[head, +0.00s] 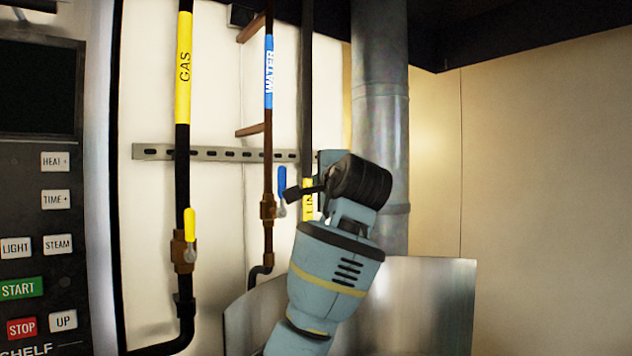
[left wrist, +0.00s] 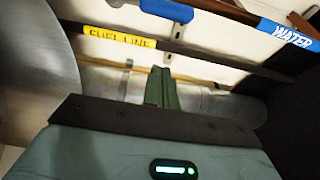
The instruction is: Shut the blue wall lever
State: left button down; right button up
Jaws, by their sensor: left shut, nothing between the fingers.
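The blue wall lever (head: 282,180) stands upright, alongside the brown water pipe (head: 268,140) and its brass valve (head: 268,208). In the left wrist view the blue lever (left wrist: 167,9) lies at the top edge, roughly along the pipe. My left gripper (head: 292,193) is just right of the lever in the head view, its fingers pointing left. In the left wrist view its fingers (left wrist: 160,78) are closed together with nothing between them, and a gap shows between them and the lever. I cannot tell from the head view whether they touch it. My right gripper is not in view.
A gas pipe with a yellow lever (head: 190,225) runs to the left. A dark pipe labelled fuel line (left wrist: 122,40) and a large metal duct (head: 380,100) are close to my left arm. A control panel (head: 40,220) stands at the far left.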

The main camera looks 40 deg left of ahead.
pick_arm(q)
jog(key=x, duration=0.8)
jog(key=s, duration=0.4)
jog(key=shift+s+a+p, duration=0.1)
jog(key=shift+a+p, duration=0.25)
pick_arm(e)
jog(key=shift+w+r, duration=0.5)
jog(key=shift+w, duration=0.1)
pick_arm(q)
jog(key=shift+f, duration=0.1)
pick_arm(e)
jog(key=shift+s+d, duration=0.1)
